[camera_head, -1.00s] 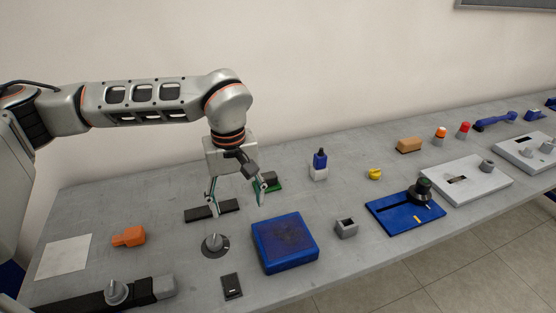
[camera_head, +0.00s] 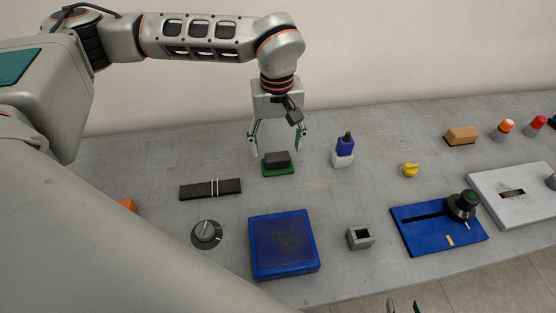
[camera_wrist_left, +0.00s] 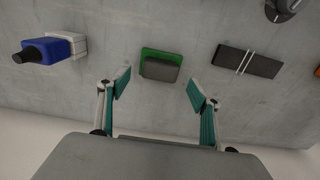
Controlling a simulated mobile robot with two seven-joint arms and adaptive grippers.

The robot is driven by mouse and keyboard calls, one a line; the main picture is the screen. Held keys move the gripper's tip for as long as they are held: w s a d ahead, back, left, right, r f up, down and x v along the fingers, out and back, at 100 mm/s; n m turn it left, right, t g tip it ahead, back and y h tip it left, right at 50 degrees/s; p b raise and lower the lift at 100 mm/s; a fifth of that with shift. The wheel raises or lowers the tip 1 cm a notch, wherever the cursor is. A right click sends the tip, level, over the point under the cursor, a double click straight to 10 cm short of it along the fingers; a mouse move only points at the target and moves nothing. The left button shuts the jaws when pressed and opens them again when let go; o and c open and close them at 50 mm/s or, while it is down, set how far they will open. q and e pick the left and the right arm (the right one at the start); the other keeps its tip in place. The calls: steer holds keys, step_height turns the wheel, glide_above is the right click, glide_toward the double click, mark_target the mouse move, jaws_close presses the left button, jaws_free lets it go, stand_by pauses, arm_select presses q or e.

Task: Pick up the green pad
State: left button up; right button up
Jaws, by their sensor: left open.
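The green pad (camera_head: 279,170) lies on the grey table with a dark grey block-like top on it; it also shows in the left wrist view (camera_wrist_left: 147,55), between and beyond the fingertips. My left gripper (camera_head: 278,152) is open and empty, pointing down over the pad with a finger to each side. In the left wrist view the left gripper (camera_wrist_left: 158,85) has its fingers wide apart, not touching the pad. Two fingertips of my right gripper (camera_head: 404,307) show at the bottom edge of the head view; their opening is unclear.
A black bar with white lines (camera_head: 211,189) lies left of the pad. A blue and white bottle (camera_head: 344,151) stands to its right. A blue square tray (camera_head: 284,245), a grey knob (camera_head: 206,233) and a small grey box (camera_head: 360,237) are nearer. A yellow knob (camera_head: 410,170) is further right.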

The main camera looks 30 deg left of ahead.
mark_target(277, 156)
arm_select(q)
step_height(277, 156, down, 4)
steer(key=shift+s+d+f, duration=0.1)
steer(key=shift+c, duration=0.4)
steer(key=c, duration=1.1)
step_height(277, 156, up, 20)
steer(key=shift+r, duration=0.1)
